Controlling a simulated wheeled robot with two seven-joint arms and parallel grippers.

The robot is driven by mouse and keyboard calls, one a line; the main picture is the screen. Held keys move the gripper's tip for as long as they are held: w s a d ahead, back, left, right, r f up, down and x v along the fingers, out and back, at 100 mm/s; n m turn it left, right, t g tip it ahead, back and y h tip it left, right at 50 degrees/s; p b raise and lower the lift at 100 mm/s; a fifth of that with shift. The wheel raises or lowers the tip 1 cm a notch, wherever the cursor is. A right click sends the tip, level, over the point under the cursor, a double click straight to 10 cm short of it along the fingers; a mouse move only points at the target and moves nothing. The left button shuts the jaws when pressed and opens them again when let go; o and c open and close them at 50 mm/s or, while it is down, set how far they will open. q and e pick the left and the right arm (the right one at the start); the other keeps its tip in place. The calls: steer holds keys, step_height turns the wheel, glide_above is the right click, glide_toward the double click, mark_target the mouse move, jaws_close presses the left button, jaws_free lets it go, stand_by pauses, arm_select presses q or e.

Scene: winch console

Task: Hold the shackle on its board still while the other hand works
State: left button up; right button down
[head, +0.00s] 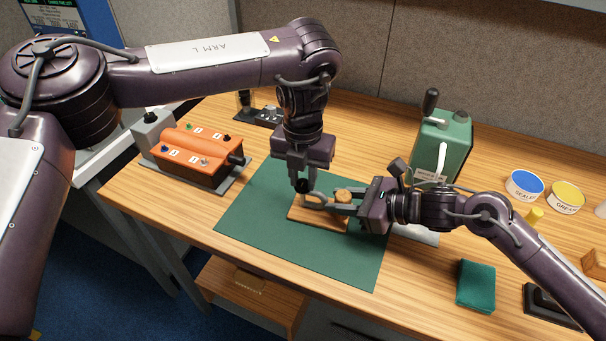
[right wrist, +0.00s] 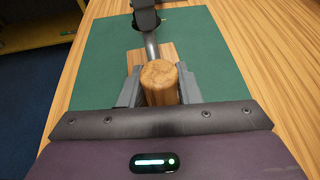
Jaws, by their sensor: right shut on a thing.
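A small wooden board (head: 318,216) lies on the green mat. A round wooden post (head: 343,195) stands on it and shows large in the right wrist view (right wrist: 159,82). My right gripper (right wrist: 160,88) has one finger on each side of this post and is shut on it. A grey metal bar (right wrist: 151,46), apparently part of the shackle, runs from the post toward a dark part. The shackle's full shape is hidden by the grippers. My left gripper (head: 302,182) points down over the board's left end, a round black knob (head: 302,186) at its fingertips. Its grip on anything is unclear.
The green mat (head: 262,225) has free room in front and to the left. An orange control box (head: 195,155) stands left, a green lever unit (head: 442,145) behind right. Tubs (head: 524,184), a green block (head: 475,285) and a black-based item (head: 548,303) are at right.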

arm_select(q)
steer(key=m, duration=0.6)
jaws_close()
steer(key=m, duration=0.6)
steer(key=m, duration=0.6)
